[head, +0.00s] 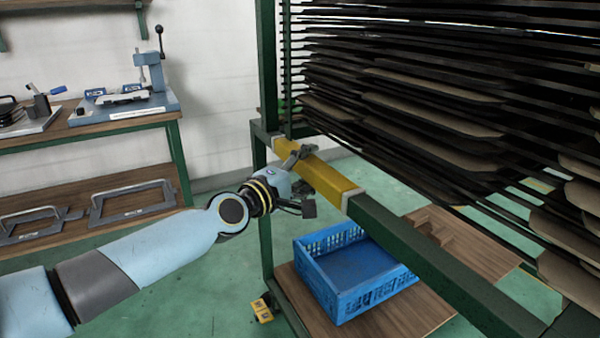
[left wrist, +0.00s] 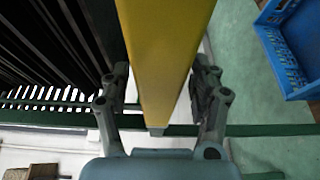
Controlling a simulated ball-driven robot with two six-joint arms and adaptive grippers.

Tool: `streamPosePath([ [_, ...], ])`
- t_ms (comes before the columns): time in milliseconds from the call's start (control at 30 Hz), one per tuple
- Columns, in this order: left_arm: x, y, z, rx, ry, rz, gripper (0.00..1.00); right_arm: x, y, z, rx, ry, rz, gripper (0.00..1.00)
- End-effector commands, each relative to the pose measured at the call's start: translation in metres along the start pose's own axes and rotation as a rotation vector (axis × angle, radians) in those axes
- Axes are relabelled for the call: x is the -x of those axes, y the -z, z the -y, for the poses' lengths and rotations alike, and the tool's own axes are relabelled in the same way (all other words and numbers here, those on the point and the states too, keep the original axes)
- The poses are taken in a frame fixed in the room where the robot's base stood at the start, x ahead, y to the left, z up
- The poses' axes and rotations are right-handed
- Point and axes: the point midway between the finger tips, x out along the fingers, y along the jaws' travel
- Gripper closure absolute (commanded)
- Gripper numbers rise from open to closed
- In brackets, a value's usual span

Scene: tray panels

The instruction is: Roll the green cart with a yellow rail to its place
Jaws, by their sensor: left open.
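The green cart (head: 264,210) stands on the right half of the head view, its frame filled with black racks carrying flat brown panels. Its yellow rail (head: 325,178) runs along the near side of the frame. My left gripper (head: 302,172) is at the far part of the rail. In the left wrist view the yellow rail (left wrist: 167,60) lies between the two spread fingers of the left gripper (left wrist: 163,88), one finger on each side. A gap shows beside the fingers, so the gripper is open around the rail. My right gripper is not in view.
A blue crate (head: 350,272) sits on the cart's low wooden shelf (head: 400,312). A yellow caster part (head: 262,309) shows at the cart's foot. A workbench (head: 90,128) with tools stands at the left by the wall. Green floor (head: 200,300) is clear left of the cart.

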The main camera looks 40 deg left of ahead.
Motion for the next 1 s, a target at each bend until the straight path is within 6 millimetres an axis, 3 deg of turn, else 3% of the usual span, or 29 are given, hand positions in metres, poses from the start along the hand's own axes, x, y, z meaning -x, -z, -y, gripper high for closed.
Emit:
streamPosePath([
  [167,0.024,0.000,0.001,0.001,0.003,0.001,0.38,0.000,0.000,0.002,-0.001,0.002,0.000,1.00],
  [400,0.079,0.000,0.002,-0.001,0.005,0.001,0.38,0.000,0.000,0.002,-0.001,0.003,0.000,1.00],
  [600,0.110,0.001,0.001,-0.002,0.003,0.000,0.38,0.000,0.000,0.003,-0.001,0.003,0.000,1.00],
  [1000,0.120,0.001,0.000,0.000,0.000,-0.001,0.38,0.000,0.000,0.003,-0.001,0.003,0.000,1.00],
])
